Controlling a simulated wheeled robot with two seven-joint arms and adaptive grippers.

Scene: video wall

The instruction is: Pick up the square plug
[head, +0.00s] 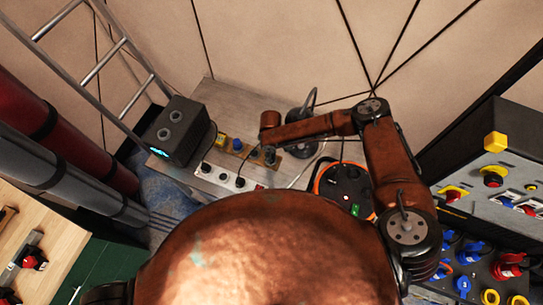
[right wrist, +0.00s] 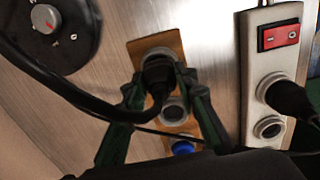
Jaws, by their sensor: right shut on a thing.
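A black plug (right wrist: 158,72) with a thick black cable sits between the fingertips of my right gripper (right wrist: 158,88). Its shape is partly hidden by the fingers, so I cannot tell for sure that it is square. It is at a round grey socket at the top end of a wooden plate (right wrist: 141,48); I cannot tell if it is still seated. In the head view the right gripper is over the right end of the socket row (head: 252,153), mostly hidden by its own arm. My left gripper is not in view.
A white power strip (right wrist: 252,88) with a red switch and a black plug lies beside the plate. A blue plug (right wrist: 183,147) is in the same plate. A round black dial unit (right wrist: 58,28) is near the cable. An orange-and-black cable reel (head: 343,185) stands right of the sockets.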

